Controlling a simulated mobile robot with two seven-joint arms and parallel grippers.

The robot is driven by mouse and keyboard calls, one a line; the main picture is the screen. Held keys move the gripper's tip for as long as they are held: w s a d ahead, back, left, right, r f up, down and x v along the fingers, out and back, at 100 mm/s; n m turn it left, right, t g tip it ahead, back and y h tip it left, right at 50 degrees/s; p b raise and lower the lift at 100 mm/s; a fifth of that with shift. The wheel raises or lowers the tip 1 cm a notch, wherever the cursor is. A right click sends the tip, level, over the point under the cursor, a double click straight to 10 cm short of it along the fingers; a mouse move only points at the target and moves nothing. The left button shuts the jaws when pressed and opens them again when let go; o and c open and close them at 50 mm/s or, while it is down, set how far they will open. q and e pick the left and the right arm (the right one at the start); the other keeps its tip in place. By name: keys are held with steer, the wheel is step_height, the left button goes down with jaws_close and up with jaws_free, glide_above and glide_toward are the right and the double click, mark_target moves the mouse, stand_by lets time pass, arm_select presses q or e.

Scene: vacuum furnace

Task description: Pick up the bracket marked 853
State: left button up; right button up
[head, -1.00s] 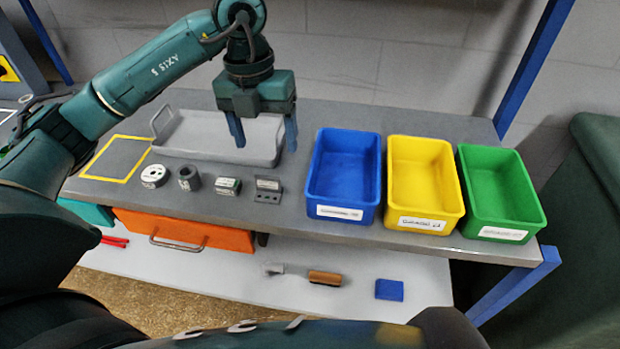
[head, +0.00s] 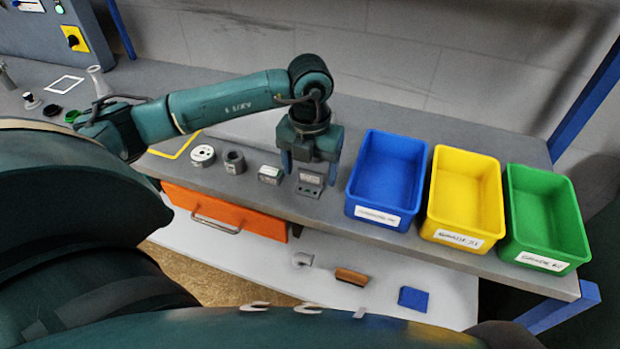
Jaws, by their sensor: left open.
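A small grey bracket (head: 309,188) with a pale label stands at the right end of a row of parts on the bench; I cannot read its marking. My left gripper (head: 308,170) points down right over it. Its blue fingers are apart, one to the left of the bracket's upright part and one to its right. Its body hides the space behind the bracket. I cannot tell whether the fingers touch it. My right gripper is not in view.
Left of the bracket stand a labelled block (head: 270,175), a dark grey ring (head: 234,162) and a white-topped disc (head: 202,155). Close on the right are the blue bin (head: 376,218), the yellow bin (head: 458,238) and the green bin (head: 541,262). An orange drawer (head: 225,212) is below.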

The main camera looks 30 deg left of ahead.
arm_select(q)
steer(key=shift+f, duration=0.65)
steer(key=shift+c, duration=0.5)
steer(key=c, duration=1.1)
